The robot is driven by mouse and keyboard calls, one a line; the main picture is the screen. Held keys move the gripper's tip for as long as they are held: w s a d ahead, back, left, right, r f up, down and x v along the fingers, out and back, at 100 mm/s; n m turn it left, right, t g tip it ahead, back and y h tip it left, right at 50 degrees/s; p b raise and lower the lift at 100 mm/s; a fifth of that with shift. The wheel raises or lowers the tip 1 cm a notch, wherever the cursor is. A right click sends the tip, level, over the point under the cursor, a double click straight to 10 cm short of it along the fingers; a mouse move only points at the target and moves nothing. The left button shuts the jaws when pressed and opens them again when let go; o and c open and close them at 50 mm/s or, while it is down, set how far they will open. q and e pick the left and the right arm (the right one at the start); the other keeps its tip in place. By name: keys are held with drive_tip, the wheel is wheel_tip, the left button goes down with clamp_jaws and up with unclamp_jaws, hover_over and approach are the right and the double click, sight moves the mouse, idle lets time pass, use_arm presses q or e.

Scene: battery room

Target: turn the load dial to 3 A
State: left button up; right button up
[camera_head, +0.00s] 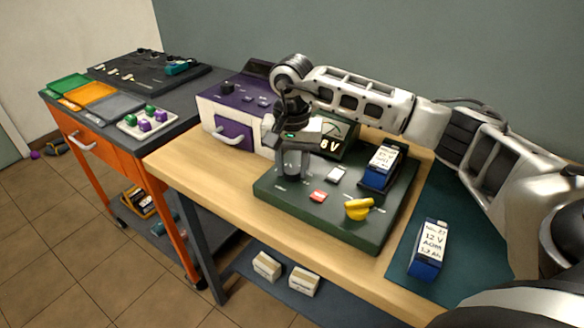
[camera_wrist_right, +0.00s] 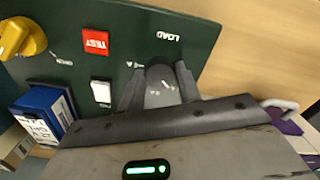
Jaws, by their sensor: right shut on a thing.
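The load dial (camera_wrist_right: 160,75) is a dark grey round knob beside the LOAD lettering on the dark green tester board (camera_head: 350,226). My right gripper (camera_head: 291,168) points down at the left part of the board. In the right wrist view its two fingers (camera_wrist_right: 159,88) stand on either side of the dial and are shut on it. The fingers cover most of the scale around the dial, and I cannot read which mark the dial points to. In the head view the gripper hides most of the dial. My left gripper is in neither view.
The board also bears a red TEST button (camera_head: 318,196), a white switch (camera_head: 336,174), a yellow knob (camera_head: 358,208), a meter (camera_head: 340,132) and a blue battery (camera_head: 382,165). A purple device (camera_head: 235,110) stands behind left.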

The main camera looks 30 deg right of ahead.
drive_tip(key=m, duration=0.2)
drive_tip(key=shift+m+b, duration=0.3)
drive_tip(key=shift+m, duration=0.1)
drive_tip(key=m, duration=0.3)
drive_tip(key=shift+m+b, duration=0.3)
drive_tip(key=m, duration=0.2)
drive_tip(key=shift+m, duration=0.4)
drive_tip(key=m, duration=0.4)
drive_tip(key=shift+r+m, duration=0.1)
drive_tip(key=shift+m, duration=0.2)
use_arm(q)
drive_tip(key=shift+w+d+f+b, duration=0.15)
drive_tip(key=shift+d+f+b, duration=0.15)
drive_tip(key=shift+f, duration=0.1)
use_arm(e)
drive_tip(key=shift+m, duration=2.2)
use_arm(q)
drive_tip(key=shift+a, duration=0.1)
use_arm(e)
drive_tip(key=o, duration=1)
